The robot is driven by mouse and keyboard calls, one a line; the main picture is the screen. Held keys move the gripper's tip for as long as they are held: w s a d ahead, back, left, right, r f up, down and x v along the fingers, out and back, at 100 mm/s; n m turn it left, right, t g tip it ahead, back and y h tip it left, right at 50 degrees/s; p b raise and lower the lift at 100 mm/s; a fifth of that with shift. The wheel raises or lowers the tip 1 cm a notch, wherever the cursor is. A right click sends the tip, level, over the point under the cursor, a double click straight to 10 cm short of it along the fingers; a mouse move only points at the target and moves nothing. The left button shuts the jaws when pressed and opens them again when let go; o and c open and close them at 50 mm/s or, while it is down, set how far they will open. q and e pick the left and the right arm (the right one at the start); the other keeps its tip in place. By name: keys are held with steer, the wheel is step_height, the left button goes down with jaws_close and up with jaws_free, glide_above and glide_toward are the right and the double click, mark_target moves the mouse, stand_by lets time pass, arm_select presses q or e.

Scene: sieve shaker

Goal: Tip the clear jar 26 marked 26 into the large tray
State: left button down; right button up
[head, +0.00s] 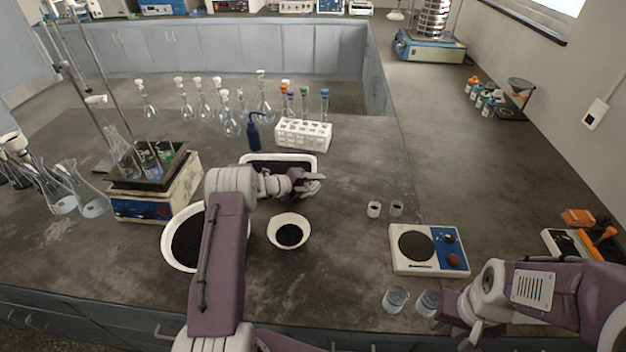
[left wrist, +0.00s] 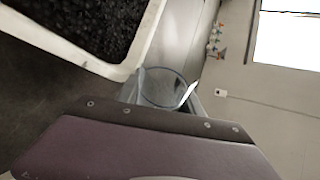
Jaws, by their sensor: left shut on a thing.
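The large tray (head: 280,155) is a white rectangular tray of black granules, just behind my left gripper in the head view. Its white rim (left wrist: 72,50) and granules fill the upper left of the left wrist view. My left gripper (head: 312,184) is at the tray's near right side, shut on a clear jar (left wrist: 163,88). The jar's round rim shows beside the tray corner in the left wrist view. Its number and contents cannot be made out. My right gripper (head: 466,326) is low at the front right, close to a clear jar (head: 428,302); its fingers are unclear.
A round white basin (head: 167,246) and a small white bowl (head: 289,219), both with black contents, stand in front of the tray. A white tube rack (head: 303,134) and blue bottle (head: 253,132) stand behind it. A balance (head: 428,250) and another clear jar (head: 395,298) are at right.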

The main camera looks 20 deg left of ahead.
arm_select(q)
steer(key=shift+f+y, duration=0.1)
steer(key=shift+y, duration=0.2)
steer(key=shift+f+m, duration=0.1)
steer(key=shift+m, duration=0.2)
steer(key=m+y+b, duration=0.1)
steer(key=b, duration=0.2)
steer(key=f+m+y+b, duration=0.1)
steer(key=b, duration=0.2)
steer(key=shift+a+f+t+b, duration=0.1)
steer(key=shift+a+t+b, duration=0.15)
steer(key=shift+t+b, duration=0.15)
steer(key=shift+a+y+b, duration=0.1)
steer(key=shift+y+b, duration=0.2)
steer(key=shift+r, duration=0.25)
